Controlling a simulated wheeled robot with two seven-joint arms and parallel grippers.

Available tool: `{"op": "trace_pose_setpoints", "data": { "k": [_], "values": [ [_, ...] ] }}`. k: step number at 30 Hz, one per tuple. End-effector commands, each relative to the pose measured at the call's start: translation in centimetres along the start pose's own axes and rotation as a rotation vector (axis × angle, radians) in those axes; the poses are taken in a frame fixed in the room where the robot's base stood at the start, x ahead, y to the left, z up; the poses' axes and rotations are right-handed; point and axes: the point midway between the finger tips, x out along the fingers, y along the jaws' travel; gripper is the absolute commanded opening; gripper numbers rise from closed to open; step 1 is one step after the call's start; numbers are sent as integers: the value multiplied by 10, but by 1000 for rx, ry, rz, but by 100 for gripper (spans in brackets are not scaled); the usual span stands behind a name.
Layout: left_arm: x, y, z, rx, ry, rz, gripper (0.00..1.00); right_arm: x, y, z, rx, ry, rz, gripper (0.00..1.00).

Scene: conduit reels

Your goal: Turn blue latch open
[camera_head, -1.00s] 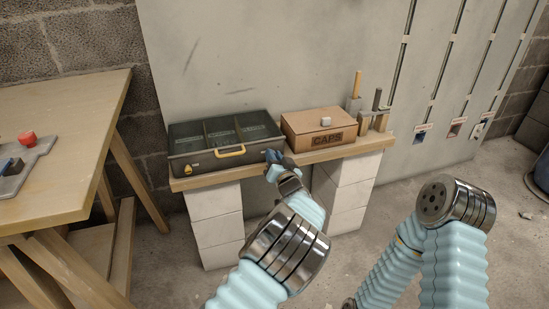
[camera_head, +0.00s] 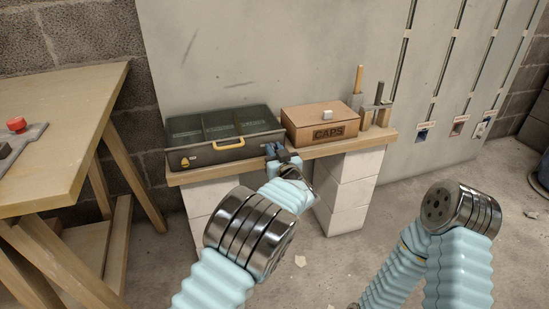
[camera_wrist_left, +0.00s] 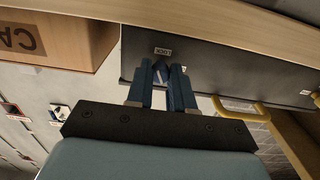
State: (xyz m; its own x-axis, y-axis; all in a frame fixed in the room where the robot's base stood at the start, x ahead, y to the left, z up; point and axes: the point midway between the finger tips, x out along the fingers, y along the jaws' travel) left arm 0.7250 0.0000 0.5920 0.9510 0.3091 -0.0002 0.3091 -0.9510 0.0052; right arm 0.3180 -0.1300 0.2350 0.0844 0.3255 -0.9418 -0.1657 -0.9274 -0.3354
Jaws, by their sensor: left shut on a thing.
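A dark toolbox (camera_head: 222,158) with a clear compartmented lid and a yellow handle (camera_head: 229,145) sits on the wooden shelf, lid closed. My left gripper (camera_head: 277,151) is at the right end of its front face. In the left wrist view, the toolbox front (camera_wrist_left: 206,62) shows a small label above my gripper (camera_wrist_left: 162,72). The two dark blue fingers are shut on the small blue latch (camera_wrist_left: 161,67), just under that label. The fingers hide most of the latch, so its angle is hard to tell. My right gripper is out of view; only its arm shows.
A cardboard CAPS box (camera_head: 322,124) stands right of the toolbox, close to my left gripper. A holder with upright tools (camera_head: 378,115) is farther right. A wooden bench (camera_head: 60,150) stands at the left. The shelf (camera_head: 215,172) rests on white blocks.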

Motion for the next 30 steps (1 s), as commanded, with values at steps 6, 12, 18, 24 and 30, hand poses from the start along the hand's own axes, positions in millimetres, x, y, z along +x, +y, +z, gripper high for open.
{"op": "trace_pose_setpoints", "data": {
  "k": [6,12,18,24,30],
  "values": [
    [0,-1,5,-208,0,-1,0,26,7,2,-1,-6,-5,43],
    [0,-1,5,-398,0,0,0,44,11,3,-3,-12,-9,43],
    [0,0,6,-588,0,-1,0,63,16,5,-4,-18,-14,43],
    [0,0,6,-771,-1,-1,0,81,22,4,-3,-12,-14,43],
    [0,0,5,-927,0,-1,0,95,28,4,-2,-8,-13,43]
  ]
}}
